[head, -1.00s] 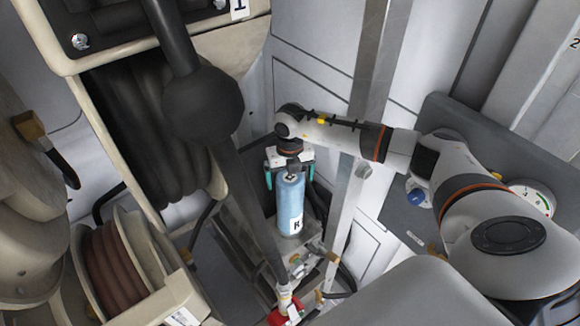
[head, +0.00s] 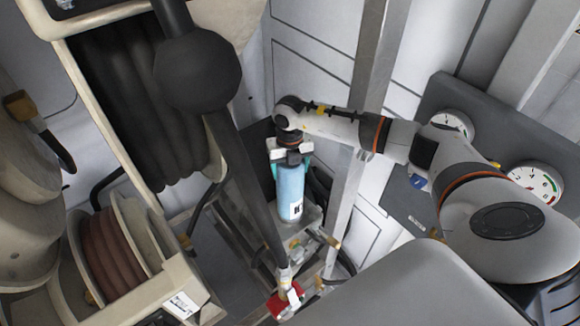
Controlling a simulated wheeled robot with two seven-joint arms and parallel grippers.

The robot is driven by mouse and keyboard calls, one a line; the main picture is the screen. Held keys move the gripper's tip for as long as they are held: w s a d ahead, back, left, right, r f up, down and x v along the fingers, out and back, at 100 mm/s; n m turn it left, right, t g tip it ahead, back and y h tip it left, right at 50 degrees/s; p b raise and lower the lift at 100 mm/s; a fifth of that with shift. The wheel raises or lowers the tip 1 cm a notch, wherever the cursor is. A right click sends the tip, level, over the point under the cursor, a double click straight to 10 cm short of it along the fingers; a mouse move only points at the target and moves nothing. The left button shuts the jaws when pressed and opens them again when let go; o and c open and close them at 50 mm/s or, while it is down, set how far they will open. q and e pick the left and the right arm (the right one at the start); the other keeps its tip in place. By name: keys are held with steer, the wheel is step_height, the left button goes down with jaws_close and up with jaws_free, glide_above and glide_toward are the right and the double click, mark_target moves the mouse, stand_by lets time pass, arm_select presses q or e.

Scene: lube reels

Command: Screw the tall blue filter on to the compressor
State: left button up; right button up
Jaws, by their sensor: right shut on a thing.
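The tall blue filter (head: 290,188) stands upright near the middle of the view, a light-blue cylinder with a white lettered label. My right gripper (head: 290,160) is at the top of the filter and shut on it, with teal finger parts at its sides. The filter's lower end is over grey metal fittings (head: 305,235), which may be part of the compressor; I cannot tell whether it touches them. My left gripper is not in view.
A large hose reel (head: 140,120) and a smaller brown hose reel (head: 108,255) fill the left. A black ball on a dark bar (head: 197,75) crosses in front. A grey metal post (head: 375,60) stands behind my right arm. A gauge panel (head: 430,205) is at the right.

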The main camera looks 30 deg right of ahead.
steer(key=shift+m+p, duration=0.65)
steer(key=shift+m, duration=1.95)
steer(key=m+p, duration=0.1)
steer(key=m, duration=0.2)
steer(key=shift+m, duration=0.3)
steer(key=shift+m+p, duration=0.35)
steer(key=shift+m, duration=0.35)
steer(key=o, duration=1.4)
steer(key=shift+o, duration=0.3)
